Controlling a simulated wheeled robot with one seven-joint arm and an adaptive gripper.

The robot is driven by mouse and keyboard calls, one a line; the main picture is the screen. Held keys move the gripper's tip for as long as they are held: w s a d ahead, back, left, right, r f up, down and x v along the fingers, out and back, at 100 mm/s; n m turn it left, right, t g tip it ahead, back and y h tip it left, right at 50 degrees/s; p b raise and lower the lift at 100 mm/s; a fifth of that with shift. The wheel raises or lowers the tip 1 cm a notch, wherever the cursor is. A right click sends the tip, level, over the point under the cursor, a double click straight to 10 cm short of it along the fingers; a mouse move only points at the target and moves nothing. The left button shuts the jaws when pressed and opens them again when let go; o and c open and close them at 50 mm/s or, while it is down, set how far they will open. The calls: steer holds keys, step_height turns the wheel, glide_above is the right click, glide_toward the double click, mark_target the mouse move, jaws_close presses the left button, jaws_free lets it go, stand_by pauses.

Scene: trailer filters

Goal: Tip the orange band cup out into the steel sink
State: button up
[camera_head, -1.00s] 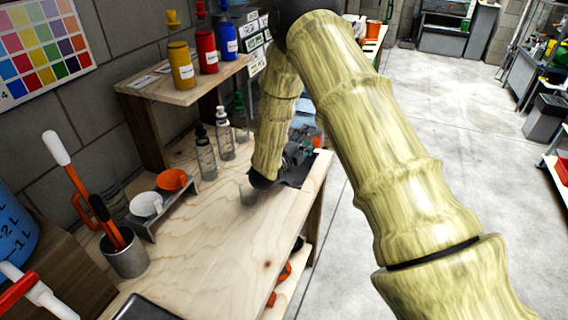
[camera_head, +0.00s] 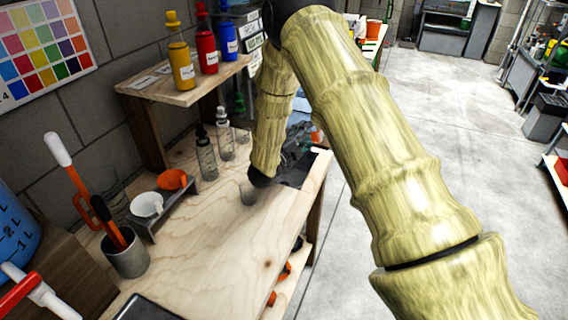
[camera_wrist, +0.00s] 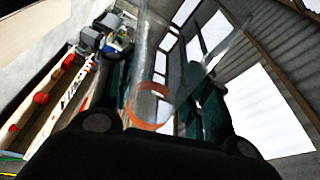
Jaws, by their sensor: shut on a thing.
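A clear cup with an orange band (camera_wrist: 150,106) shows in the wrist view between the teal fingers of my gripper (camera_wrist: 163,90). My gripper is shut on it. In the head view my gripper (camera_head: 297,156) is at the far right end of the wooden bench, partly hidden behind my arm. I cannot clearly make out the held cup there. I cannot identify the steel sink with certainty; a dark panel with a pale rim (camera_head: 150,308) is cut off at the bottom edge of the head view.
Clear bottles (camera_head: 206,160), a rack with a white cup (camera_head: 146,205) and an orange cup (camera_head: 172,179), and a steel tool holder (camera_head: 126,256) are left.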

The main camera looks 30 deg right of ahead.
steer(key=shift+w+a+r+n, duration=0.15)
steer(key=shift+r+n, duration=0.15)
steer(key=shift+n, duration=0.2)
steer(key=shift+w+a+r+n, duration=0.15)
steer(key=shift+r+n, duration=0.1)
steer(key=shift+n, duration=0.25)
stand_by(0.4)
steer(key=shift+w+a+r+n+t+h, duration=0.1)
steer(key=shift+w+a+r+n+t, duration=0.2)
steer(key=shift+n, duration=0.35)
steer(key=shift+w+a+r+n+t+h, duration=0.1)
steer(key=shift+w+a+r+n+t, duration=0.15)
steer(key=shift+n, duration=0.45)
steer(key=shift+w+a+r+n+t+h, duration=0.1)
steer(key=shift+w+a+r+n+t, duration=0.2)
steer(key=shift+n, duration=0.35)
stand_by(1.3)
steer(key=shift+s+d+f, duration=0.1)
steer(key=shift+d, duration=0.1)
steer(key=m, duration=0.1)
steer(key=s+d+f+m+g, duration=0.1)
steer(key=m, duration=0.1)
steer(key=shift+s+d+f+m, duration=0.2)
steer(key=shift+s+d+m, duration=0.05)
steer(key=shift+m, duration=0.15)
steer(key=shift+s+f+m+g, duration=0.1)
steer(key=shift+f+m+g, duration=0.15)
steer(key=shift+m, duration=0.15)
